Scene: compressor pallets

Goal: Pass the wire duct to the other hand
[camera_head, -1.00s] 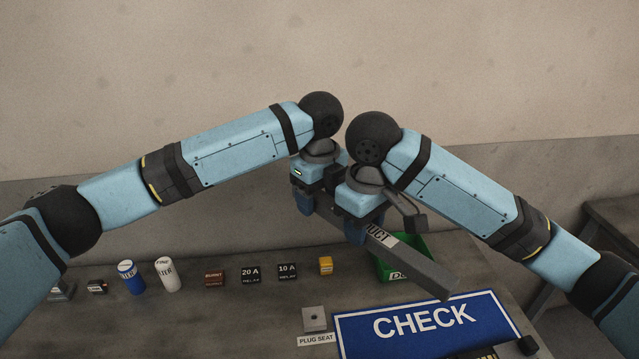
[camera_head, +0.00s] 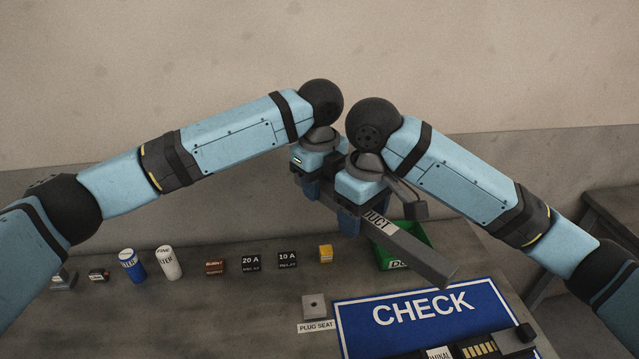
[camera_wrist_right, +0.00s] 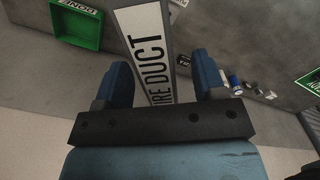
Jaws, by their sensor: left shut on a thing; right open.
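The wire duct is a long grey bar (camera_head: 415,255) with a white label, held in the air above the table and slanting down to the right in the head view. My left gripper (camera_head: 310,188) is shut on its far left end. My right gripper (camera_head: 348,222) is beside it, nearer the middle of the duct, with its fingers open. In the right wrist view the duct (camera_wrist_right: 150,50) runs between the two open fingers of my right gripper (camera_wrist_right: 163,85), with a gap to either side. The left gripper's hold is partly hidden behind the right hand.
Below are a blue CHECK mat (camera_head: 425,309), a green DONE bin (camera_head: 421,235) and a plug seat (camera_head: 314,306). Several small parts, including a yellow block (camera_head: 326,254) and a white cylinder (camera_head: 169,263), stand in a row. A terminal part (camera_head: 478,348) lies at the mat's lower edge.

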